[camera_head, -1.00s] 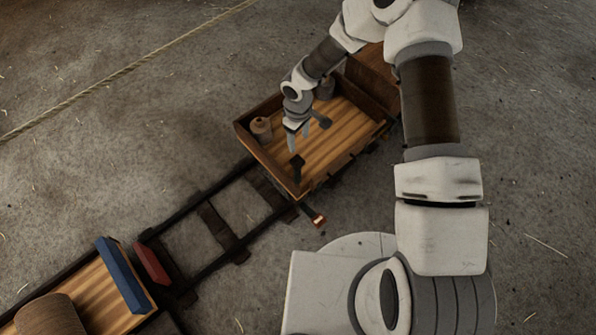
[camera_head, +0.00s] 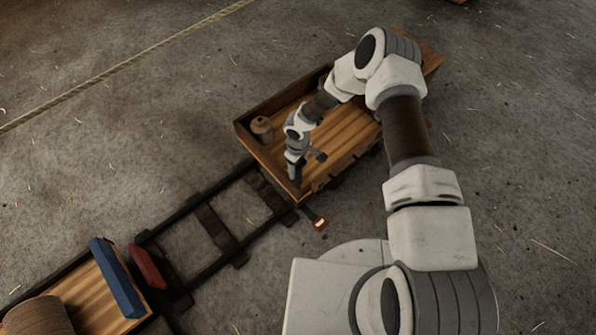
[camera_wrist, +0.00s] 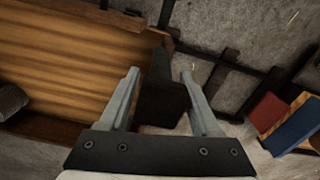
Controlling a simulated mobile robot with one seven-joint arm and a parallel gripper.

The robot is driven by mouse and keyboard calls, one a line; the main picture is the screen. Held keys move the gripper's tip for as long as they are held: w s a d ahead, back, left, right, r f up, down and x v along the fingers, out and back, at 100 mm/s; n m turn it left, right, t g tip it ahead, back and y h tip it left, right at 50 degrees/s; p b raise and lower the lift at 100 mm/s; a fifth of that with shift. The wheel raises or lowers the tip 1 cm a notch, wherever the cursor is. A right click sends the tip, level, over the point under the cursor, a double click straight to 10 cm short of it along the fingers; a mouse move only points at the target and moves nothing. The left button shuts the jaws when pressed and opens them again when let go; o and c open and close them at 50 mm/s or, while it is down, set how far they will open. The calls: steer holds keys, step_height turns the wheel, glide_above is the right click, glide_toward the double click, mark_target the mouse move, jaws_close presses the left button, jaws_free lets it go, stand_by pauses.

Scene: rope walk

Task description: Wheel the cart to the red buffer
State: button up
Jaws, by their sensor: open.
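The cart (camera_head: 243,127) is a shallow wooden tray on the rails at the centre. A dark upright post (camera_wrist: 160,100) stands at its near end, mostly hidden behind my gripper in the head view. My gripper (camera_head: 296,180) is low over that end. In the wrist view my gripper (camera_wrist: 160,75) is open, with one finger on each side of the post and gaps showing. The red buffer (camera_head: 147,267) is a red block across the rails at lower left, apart from the cart; it also shows in the wrist view (camera_wrist: 268,112).
A bobbin (camera_head: 262,128) stands in the cart. A short red-tipped bar (camera_head: 320,224) sticks out beside the rails (camera_head: 219,234). Beyond the buffer, a blue block (camera_head: 118,279) edges a wooden bed with a brown drum (camera_head: 38,316). Rails between cart and buffer are clear.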

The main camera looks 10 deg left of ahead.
steer(key=shift+f, duration=1)
jaws_close()
